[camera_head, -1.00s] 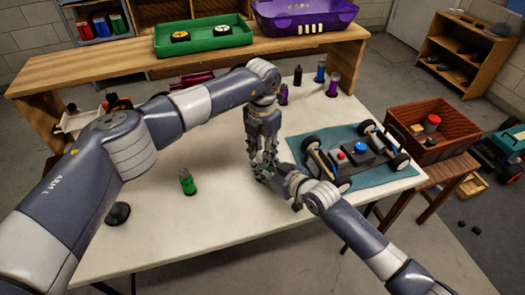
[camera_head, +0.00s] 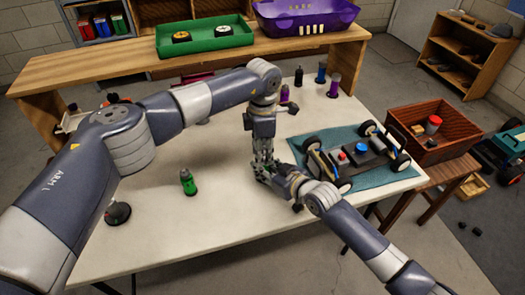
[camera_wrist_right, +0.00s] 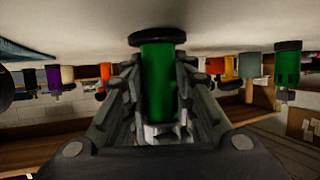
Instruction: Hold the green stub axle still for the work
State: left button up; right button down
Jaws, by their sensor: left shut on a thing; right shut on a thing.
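A green stub axle (camera_wrist_right: 160,84), a green cylinder with a wide black disc at one end, sits between the fingers of my right gripper (camera_wrist_right: 160,100) in the right wrist view. The fingers are shut on it from both sides. In the head view my right gripper (camera_head: 268,174) is low over the middle of the table, and the axle is hidden there. My left gripper (camera_head: 264,160) points down from above and meets the right one. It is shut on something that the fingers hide.
Another green part (camera_head: 188,182) stands alone to the left on the white table (camera_head: 200,235). A car chassis (camera_head: 355,155) lies on a teal mat (camera_head: 400,180) close to the right. Purple (camera_head: 334,86) and blue (camera_head: 320,72) parts stand behind. The table's front left is mostly clear.

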dwell(0.3)
jog(key=shift+f, duration=0.1)
pick_arm(q)
jog(key=o, duration=1.1)
notch_tip(320, 180, up, 12)
jog(key=shift+r, duration=0.1)
pick_arm(e)
jog(key=c, duration=1.2)
grip_release()
jog(key=shift+c, duration=0.2)
